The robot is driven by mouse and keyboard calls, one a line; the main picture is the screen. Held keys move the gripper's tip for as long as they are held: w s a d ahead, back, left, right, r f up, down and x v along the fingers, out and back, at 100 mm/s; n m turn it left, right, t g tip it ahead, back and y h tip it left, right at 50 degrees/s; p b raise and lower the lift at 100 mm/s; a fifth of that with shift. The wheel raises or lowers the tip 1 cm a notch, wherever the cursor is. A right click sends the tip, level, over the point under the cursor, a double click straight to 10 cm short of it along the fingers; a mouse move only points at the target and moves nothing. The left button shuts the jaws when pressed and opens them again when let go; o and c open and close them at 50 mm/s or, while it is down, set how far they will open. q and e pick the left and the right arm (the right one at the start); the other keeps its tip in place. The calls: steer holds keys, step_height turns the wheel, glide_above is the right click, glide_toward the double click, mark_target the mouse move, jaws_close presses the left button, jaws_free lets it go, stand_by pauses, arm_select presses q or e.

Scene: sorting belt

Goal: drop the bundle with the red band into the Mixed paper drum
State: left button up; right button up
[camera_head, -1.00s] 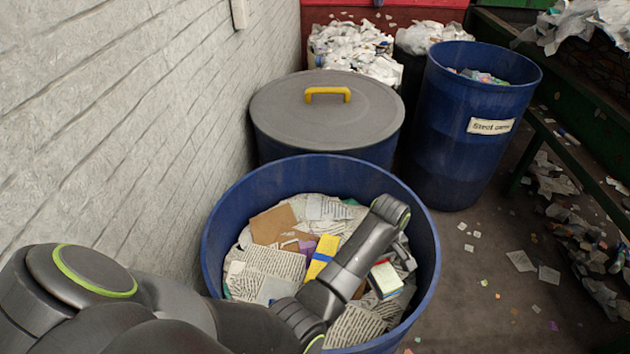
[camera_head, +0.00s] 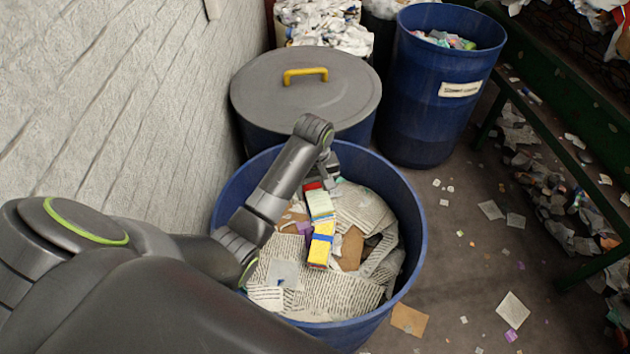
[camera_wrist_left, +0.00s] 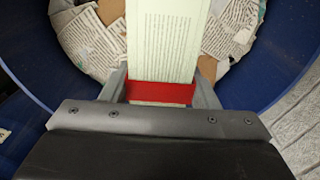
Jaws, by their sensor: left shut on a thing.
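My left gripper (camera_head: 324,182) is shut on a bundle (camera_head: 319,203) of pale printed paper with a red band. It holds the bundle over the mouth of the near blue drum (camera_head: 419,225). In the left wrist view the bundle (camera_wrist_left: 163,40) hangs between the fingers, with its red band (camera_wrist_left: 160,93) near them. The near drum is open and part filled with newspaper, cardboard and other paper. No label shows on it, so I cannot tell its name. My right gripper is out of view.
A yellow bundle with a blue band (camera_head: 321,243) lies in the near drum. Behind stand a grey-lidded drum (camera_head: 303,95) with a yellow handle and an open blue drum (camera_head: 425,110) with a white label. A white wall (camera_head: 110,110) is at left; scraps litter the floor.

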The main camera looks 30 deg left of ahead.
mark_target(314, 196)
arm_select(q)
step_height(314, 196, down, 2)
steer(key=shift+a+f, duration=0.1)
steer(key=shift+a, duration=0.05)
steer(key=shift+f, duration=0.5)
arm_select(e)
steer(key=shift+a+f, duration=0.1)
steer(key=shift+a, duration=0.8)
arm_select(q)
steer(key=o, duration=1.2)
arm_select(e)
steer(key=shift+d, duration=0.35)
